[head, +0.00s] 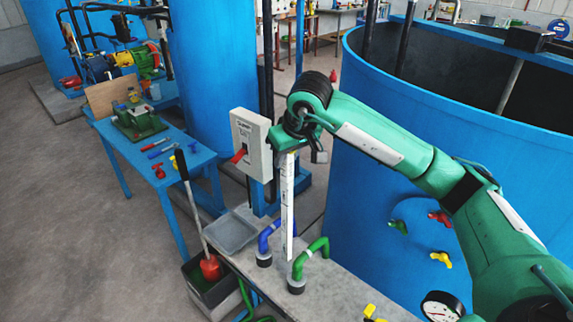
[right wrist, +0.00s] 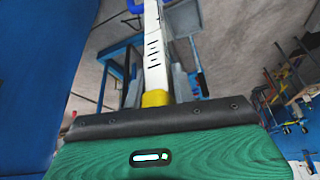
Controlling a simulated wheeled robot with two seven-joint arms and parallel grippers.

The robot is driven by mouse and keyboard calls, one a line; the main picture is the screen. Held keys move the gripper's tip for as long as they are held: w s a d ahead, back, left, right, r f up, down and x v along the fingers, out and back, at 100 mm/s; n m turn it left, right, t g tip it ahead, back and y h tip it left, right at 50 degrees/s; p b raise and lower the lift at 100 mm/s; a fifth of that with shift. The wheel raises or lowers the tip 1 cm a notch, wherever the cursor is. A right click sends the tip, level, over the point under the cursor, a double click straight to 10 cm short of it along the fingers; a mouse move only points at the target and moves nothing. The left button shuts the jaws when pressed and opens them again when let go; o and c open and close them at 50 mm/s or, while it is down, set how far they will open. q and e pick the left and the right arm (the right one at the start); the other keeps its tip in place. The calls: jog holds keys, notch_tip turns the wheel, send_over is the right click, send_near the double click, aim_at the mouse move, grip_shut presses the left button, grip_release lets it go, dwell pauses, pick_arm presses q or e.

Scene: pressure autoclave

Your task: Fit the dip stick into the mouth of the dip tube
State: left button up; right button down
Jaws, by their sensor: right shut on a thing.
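The dip stick (head: 287,205) is a long white bar with dark marks, hanging nearly upright below my right gripper (head: 287,143). My right gripper is shut on its upper end. In the right wrist view the stick (right wrist: 155,50) runs away from the gripper, with a yellow part (right wrist: 155,98) near the jaw. Its lower end is in front of the bench, between a blue bent pipe (head: 267,238) and a green bent pipe (head: 310,255). I cannot tell which of these is the dip tube, or whether the stick touches either. My left gripper is out of view.
A grey bench (head: 335,285) carries the pipes and a grey tray (head: 231,232). A switch box (head: 250,145) stands close left of the gripper. A big blue tank (head: 375,170) is at the right. A blue table (head: 185,150) with tools is at the left.

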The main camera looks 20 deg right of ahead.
aim_at(286, 168)
jog(key=shift+f+p, duration=0.4)
jog(key=shift+f, duration=1.25)
jog(key=shift+f, duration=0.15)
jog(key=c, duration=1.1)
grip_release()
jog(key=shift+c, duration=0.2)
